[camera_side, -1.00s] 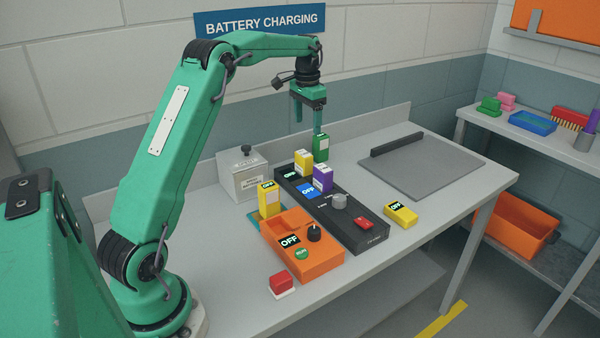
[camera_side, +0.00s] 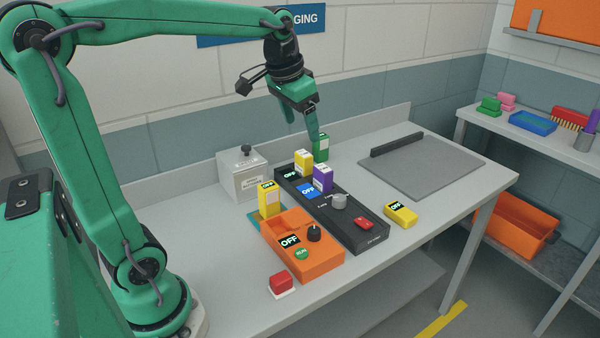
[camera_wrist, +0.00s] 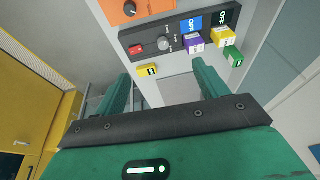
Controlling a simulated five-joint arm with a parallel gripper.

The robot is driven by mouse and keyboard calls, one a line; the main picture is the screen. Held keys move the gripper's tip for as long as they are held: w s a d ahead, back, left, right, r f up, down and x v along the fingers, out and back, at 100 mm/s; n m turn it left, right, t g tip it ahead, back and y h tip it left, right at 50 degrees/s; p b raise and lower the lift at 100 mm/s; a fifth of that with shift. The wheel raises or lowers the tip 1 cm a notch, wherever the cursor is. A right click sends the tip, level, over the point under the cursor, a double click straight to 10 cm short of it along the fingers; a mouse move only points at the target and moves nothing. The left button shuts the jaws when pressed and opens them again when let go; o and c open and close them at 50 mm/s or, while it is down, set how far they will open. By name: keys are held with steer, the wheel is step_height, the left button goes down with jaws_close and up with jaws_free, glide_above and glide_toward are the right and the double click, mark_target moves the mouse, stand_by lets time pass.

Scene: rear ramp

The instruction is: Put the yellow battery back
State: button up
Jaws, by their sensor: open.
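A yellow battery (camera_side: 303,162) with a white label stands in the black charger (camera_side: 372,238), between a green battery (camera_side: 320,147) and a purple battery (camera_side: 323,178). A yellow block (camera_side: 400,216) with a black face lies on the bench right of the charger. My gripper (camera_side: 301,130) is open and empty, tilted above the back end of the charger, near the green battery. The wrist view shows the charger's yellow battery (camera_wrist: 223,38) beyond my open fingers (camera_wrist: 163,74).
A grey lidded box (camera_side: 243,178) stands at the back left. A red button (camera_side: 282,283) sits at the front edge. A grey plate with a dark bar (camera_side: 397,145) occupies the bench's right side. A side shelf holds a blue tray (camera_side: 532,122).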

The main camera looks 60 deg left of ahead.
steer(key=s+d+f+t, duration=0.1)
steer(key=s+d+f, duration=0.1)
steer(key=s, duration=0.5)
steer(key=s+d+f+t, duration=0.1)
steer(key=s+d+f, duration=0.2)
steer(key=s+d, duration=0.2)
steer(key=shift+s+d+f+h, duration=0.15)
steer(key=shift+s+f+h, duration=0.2)
steer(key=shift+s, duration=0.85)
